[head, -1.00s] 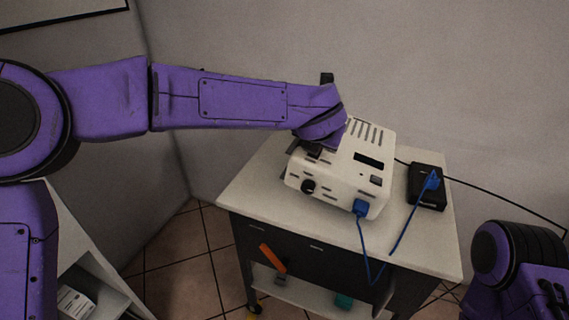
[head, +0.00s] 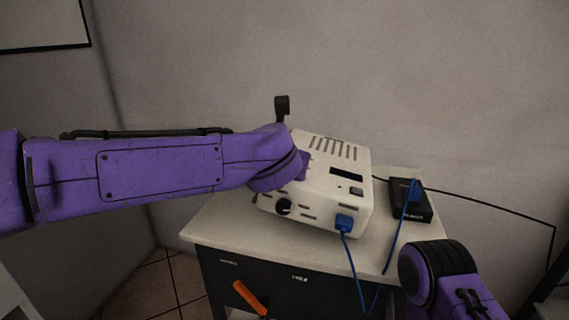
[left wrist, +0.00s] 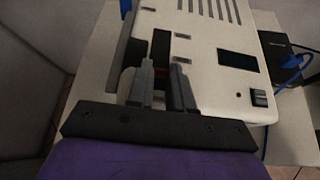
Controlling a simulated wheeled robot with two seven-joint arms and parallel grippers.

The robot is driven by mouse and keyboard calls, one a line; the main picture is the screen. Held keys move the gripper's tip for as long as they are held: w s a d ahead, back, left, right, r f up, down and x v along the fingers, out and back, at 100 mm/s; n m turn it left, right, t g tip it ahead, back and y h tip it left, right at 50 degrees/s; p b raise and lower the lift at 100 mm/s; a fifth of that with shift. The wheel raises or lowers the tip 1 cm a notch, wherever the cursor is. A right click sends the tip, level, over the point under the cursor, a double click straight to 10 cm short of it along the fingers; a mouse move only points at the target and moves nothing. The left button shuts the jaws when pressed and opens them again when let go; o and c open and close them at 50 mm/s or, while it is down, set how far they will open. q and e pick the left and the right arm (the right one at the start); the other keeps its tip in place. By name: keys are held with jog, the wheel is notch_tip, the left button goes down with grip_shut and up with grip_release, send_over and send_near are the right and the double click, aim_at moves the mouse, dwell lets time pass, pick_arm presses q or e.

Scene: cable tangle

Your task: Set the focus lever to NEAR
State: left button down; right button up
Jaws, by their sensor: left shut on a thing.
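A white projector-like device (head: 335,165) stands on the table, with vents on top, a black round knob (head: 283,206) on its front and a blue plug in its front corner. It also fills the left wrist view (left wrist: 215,75). My left gripper (left wrist: 160,78) is at the device's left part, its two grey fingers close together over a dark slot (left wrist: 161,45). It is shut on a small dark piece with a reddish spot, apparently the focus lever, mostly hidden between the fingers. In the head view my left wrist hides the fingers. Any NEAR marking is unreadable. My right gripper is out of view.
A black box (head: 412,204) with a blue plug sits right of the device. A blue cable (head: 391,250) hangs over the table's front edge. A black cable (head: 490,194) runs along the wall. The light tabletop (head: 225,225) is bare at front left.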

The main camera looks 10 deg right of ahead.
pick_arm(q)
jog(key=c, duration=1)
grip_release()
jog(key=v, duration=1)
jog(key=shift+s, duration=0.15)
jog(key=shift+r, duration=0.1)
